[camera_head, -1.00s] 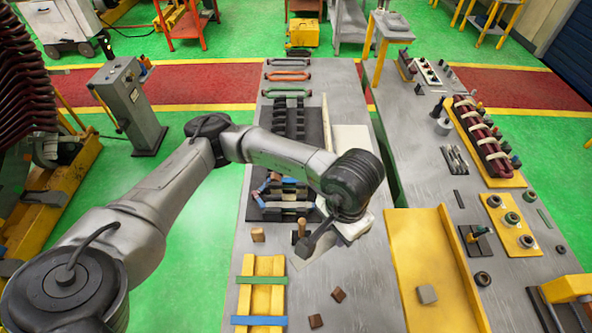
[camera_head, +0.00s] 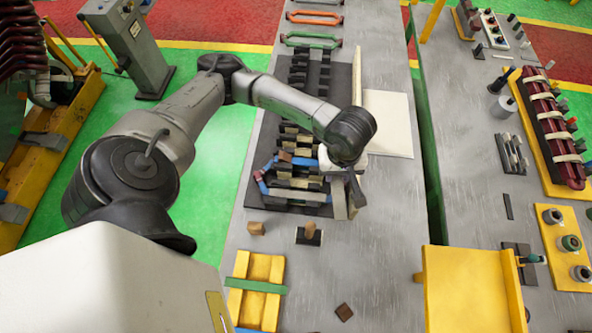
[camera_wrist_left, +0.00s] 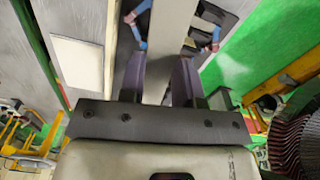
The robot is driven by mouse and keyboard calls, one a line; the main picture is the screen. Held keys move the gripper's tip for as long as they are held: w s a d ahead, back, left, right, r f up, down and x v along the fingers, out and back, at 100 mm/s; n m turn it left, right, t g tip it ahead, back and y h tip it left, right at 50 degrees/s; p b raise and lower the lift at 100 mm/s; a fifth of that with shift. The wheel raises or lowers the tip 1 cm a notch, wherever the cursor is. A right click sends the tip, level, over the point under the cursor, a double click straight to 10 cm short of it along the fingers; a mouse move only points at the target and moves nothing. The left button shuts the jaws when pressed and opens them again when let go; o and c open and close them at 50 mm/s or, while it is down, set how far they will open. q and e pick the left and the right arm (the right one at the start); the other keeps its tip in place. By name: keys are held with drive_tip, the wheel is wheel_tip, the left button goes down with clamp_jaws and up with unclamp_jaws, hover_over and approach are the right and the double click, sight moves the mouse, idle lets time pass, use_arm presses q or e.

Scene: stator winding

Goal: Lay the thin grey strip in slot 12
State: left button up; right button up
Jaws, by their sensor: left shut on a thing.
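A thin grey strip (camera_head: 339,199) is in my left gripper (camera_head: 351,190), which is at the right side of the slotted dark block. In the left wrist view the strip (camera_wrist_left: 166,45) shows pale between the two fingers of my left gripper (camera_wrist_left: 160,75), which are shut on it. The slotted block (camera_head: 297,205) has pale and dark bars across it and a blue and red-brown coil (camera_head: 262,183) at its left. Which slot is slot 12 I cannot tell. The strip looks held above or beside the block; contact is unclear. My right gripper is not in view.
A yellow rack (camera_head: 243,265) with a green strip (camera_head: 256,286) across it stands nearer. Wooden pegs (camera_head: 256,228) stand just in front of the block. A white board (camera_head: 388,120) lies behind to the right, and a yellow tray (camera_head: 470,265) at the lower right. Bare table lies between.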

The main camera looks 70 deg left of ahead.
use_arm(q)
drive_tip(key=s+a+f+n+b, duration=0.2)
drive_tip(key=a+f+n+b, duration=0.15)
drive_tip(key=f, duration=0.35)
drive_tip(key=s+a+f+n+b, duration=0.2)
drive_tip(key=f+n+b, duration=0.1)
drive_tip(key=f+n, duration=0.25)
drive_tip(key=n+b, duration=0.5)
drive_tip(key=n, duration=0.2)
hover_over(295, 195)
wheel_tip(295, 195, down, 9)
drive_tip(key=shift+r, duration=0.1)
drive_tip(key=shift+f+b, duration=1.05)
drive_tip(key=shift+f, duration=0.65)
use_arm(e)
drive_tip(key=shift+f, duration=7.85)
use_arm(q)
drive_tip(key=shift+f, duration=0.4)
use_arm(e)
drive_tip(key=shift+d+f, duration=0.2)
use_arm(q)
drive_tip(key=shift+f+b, duration=0.2)
drive_tip(key=shift+b, duration=0.2)
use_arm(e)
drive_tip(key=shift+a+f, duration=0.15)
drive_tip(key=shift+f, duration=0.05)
use_arm(q)
drive_tip(key=shift+f, duration=0.15)
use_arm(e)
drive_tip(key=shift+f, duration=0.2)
